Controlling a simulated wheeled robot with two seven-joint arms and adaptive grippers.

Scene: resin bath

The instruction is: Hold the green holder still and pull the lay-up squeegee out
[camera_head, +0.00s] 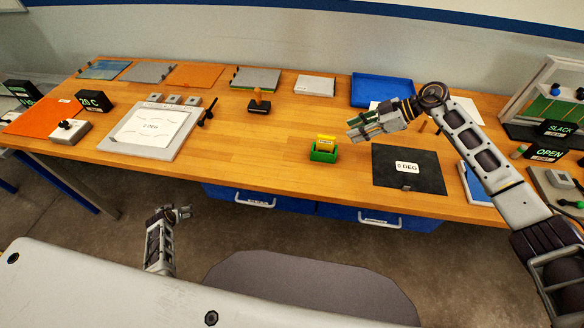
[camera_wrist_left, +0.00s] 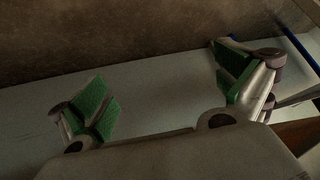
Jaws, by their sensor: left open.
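The green holder (camera_head: 323,155) stands on the wooden bench, right of the middle in the head view. The lay-up squeegee (camera_head: 326,139) is yellow and stands upright in it, its top showing above the rim. My right gripper (camera_head: 354,128) is above the bench, just right of the holder and apart from it. Its green-padded fingers look spread, with nothing between them. My left gripper (camera_head: 186,212) is low in front of the bench, far left of the holder. The left wrist view shows its green-padded fingers (camera_wrist_left: 165,85) wide apart and empty.
A white board marked 0 DEG (camera_head: 178,150) lies left, and a black mat (camera_head: 430,178) lies right of the holder. A stamp-like tool (camera_head: 259,104) and a blue tray (camera_head: 381,89) stand behind. Bare bench surrounds the holder's front and left.

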